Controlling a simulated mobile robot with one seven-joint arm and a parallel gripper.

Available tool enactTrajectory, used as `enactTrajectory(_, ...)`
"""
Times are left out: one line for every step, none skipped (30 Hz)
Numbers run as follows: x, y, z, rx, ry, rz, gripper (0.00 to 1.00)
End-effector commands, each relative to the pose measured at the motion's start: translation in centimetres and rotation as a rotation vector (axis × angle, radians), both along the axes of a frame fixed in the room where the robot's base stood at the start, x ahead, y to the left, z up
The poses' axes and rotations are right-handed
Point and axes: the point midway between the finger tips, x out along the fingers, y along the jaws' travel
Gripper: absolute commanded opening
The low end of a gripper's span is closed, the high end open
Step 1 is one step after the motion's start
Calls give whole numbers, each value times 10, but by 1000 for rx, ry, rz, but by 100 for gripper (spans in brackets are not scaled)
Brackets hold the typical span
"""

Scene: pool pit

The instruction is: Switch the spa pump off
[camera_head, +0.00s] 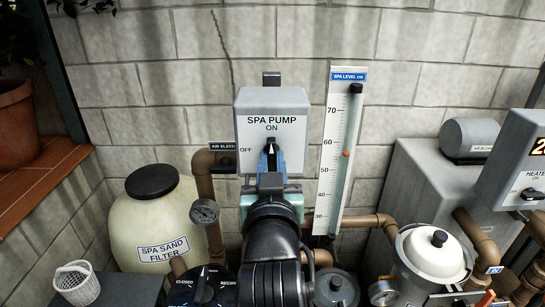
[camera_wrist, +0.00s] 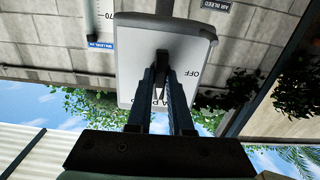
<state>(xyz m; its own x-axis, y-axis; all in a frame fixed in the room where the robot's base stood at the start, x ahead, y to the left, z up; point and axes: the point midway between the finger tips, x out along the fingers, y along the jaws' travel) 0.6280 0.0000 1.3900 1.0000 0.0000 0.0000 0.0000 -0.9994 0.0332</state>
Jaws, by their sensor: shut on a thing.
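The grey spa pump box (camera_head: 250,105) is on the block wall, with "SPA PUMP" and "ON" above its knob and "OFF" to the left. Its dark knob (camera_head: 270,147) has a pale pointer aimed up at "ON". My gripper (camera_head: 270,160) is in front of the box and shut on the knob; my arm and fingers hide the knob's lower part. The wrist view is upside down; there the box (camera_wrist: 130,60) fills the middle, and the two fingers of my gripper (camera_wrist: 163,72) close on the knob (camera_wrist: 162,56) from both sides.
The spa level gauge (camera_head: 336,120) stands close to the right of the box. A brown pipe with the "AIR BLEED" tag (camera_head: 223,147) is close on the left. The sand filter (camera_head: 152,220), a pressure gauge (camera_head: 205,212) and a white-lidded pot (camera_head: 435,250) stand lower. The heater box (camera_head: 520,165) is far right.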

Motion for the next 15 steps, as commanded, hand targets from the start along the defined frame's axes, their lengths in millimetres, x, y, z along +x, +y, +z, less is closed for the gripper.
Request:
enactTrajectory(0,0,-1,-43,0,0,0)
enactTrajectory(0,0,-1,-80,0,0,0)
enactTrajectory(0,0,-1,-136,0,0,0)
enactTrajectory(0,0,-1,-181,0,0,0)
enactTrajectory(0,0,-1,-225,0,0,0)
enactTrajectory(0,0,-1,-282,0,-1,0)
enactTrajectory(0,0,-1,-326,0,-1,0)
enactTrajectory(0,0,-1,-368,0,-1,0)
enactTrajectory(0,0,-2,-426,0,0,0)
enactTrajectory(0,0,-2,-469,1,0,0)
enactTrajectory(0,0,-2,-512,1,0,0)
enactTrajectory(0,0,-2,-570,1,0,0)
enactTrajectory(0,0,-2,-614,1,0,0)
enactTrajectory(0,0,-2,-658,1,0,0)
enactTrajectory(0,0,-2,-716,1,-1,0)
